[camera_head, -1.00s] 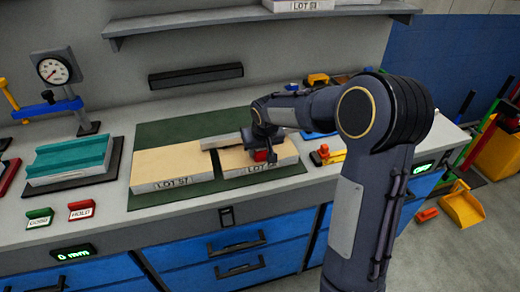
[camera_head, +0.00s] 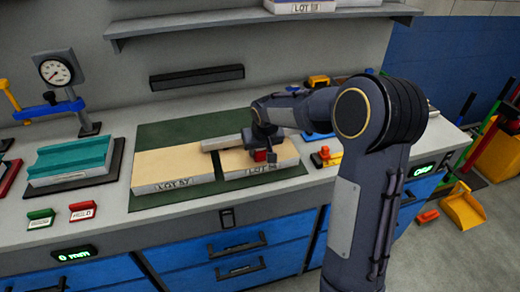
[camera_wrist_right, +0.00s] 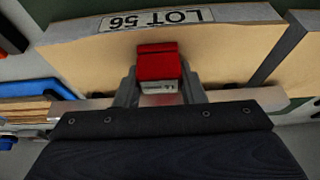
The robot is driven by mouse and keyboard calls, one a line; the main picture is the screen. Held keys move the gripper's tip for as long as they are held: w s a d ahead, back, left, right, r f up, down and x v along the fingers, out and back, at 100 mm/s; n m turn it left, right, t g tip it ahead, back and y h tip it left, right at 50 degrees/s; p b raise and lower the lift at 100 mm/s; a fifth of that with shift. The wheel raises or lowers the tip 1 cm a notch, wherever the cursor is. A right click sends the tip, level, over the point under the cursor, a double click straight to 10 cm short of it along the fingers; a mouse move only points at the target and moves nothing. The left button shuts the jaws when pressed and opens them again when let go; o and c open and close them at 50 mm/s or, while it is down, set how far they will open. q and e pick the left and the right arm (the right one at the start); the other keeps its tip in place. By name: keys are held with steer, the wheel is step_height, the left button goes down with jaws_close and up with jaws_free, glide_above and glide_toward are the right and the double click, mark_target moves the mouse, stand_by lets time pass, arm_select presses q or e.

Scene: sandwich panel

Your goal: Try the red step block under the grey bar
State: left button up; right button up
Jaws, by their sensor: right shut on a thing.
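The red step block (camera_head: 260,156) is held by my right gripper (camera_head: 262,152) over the right-hand panel, near its middle. In the right wrist view the red block (camera_wrist_right: 158,62), with a pale marked face, sits between the two fingers of the right gripper (camera_wrist_right: 158,90). The grey bar (camera_head: 219,143) lies across the seam of the two panels, left of the gripper. In the wrist view the bar (camera_wrist_right: 268,97) runs behind the fingers. Whether the block touches the bar or the panel is hidden. My left gripper is not in view.
Two cream-topped panels, left (camera_head: 165,168) and right (camera_head: 285,152), lie on a green mat (camera_head: 150,130). A dial gauge (camera_head: 56,70) and a teal piece (camera_head: 75,158) stand at left. Green (camera_head: 40,218) and red (camera_head: 82,210) tags lie at the front. Yellow and red items (camera_head: 326,156) are right.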

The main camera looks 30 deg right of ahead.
steer(key=shift+w+d, duration=0.1)
steer(key=shift+w, duration=0.35)
stand_by(0.6)
steer(key=shift+s, duration=0.15)
stand_by(0.7)
steer(key=shift+s+a+b, duration=0.2)
steer(key=shift+s, duration=0.5)
steer(key=shift+s+a+b, duration=0.15)
steer(key=shift+s+b, duration=0.05)
steer(key=shift+s, duration=0.45)
step_height(320, 180, up, 7)
steer(key=p, duration=0.5)
stand_by(0.5)
